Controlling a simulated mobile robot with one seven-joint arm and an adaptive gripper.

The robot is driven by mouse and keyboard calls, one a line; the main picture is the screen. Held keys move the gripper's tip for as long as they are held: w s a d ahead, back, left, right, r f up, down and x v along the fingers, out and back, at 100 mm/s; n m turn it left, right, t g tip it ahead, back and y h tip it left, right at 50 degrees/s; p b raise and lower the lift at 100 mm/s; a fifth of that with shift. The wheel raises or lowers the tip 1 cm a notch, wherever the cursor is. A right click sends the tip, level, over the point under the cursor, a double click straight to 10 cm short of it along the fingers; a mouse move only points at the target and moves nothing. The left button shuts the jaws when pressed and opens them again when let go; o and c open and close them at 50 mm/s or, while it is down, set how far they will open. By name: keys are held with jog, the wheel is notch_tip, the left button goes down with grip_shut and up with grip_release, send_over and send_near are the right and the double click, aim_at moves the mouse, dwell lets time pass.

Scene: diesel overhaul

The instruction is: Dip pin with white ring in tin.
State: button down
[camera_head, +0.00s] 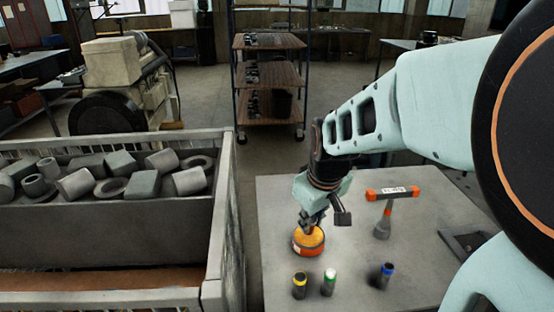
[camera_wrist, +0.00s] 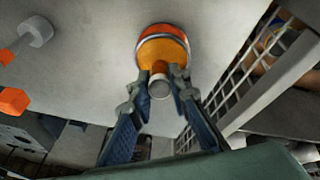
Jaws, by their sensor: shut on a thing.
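My gripper (camera_head: 309,222) is low over the tin at the table's left side. In the wrist view my gripper (camera_wrist: 156,84) is shut on a short grey pin (camera_wrist: 160,89), held between the fingertips with its near end towards the camera. A pale band shows around the pin, probably the white ring. The orange tin (camera_head: 307,246), with amber contents, stands on the table; it also shows in the wrist view (camera_wrist: 163,42). The pin's far end overlaps the amber surface. I cannot tell how deep it reaches. In the head view the fingers mostly hide the pin.
On the grey table (camera_head: 280,200) stand pins with a yellow ring (camera_head: 300,286), green ring (camera_head: 329,283) and blue ring (camera_head: 382,276). A crate (camera_head: 215,255) of grey metal parts borders the table's left.

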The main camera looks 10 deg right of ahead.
jog(key=shift+r+p, duration=2.25)
jog(key=shift+r, duration=1.15)
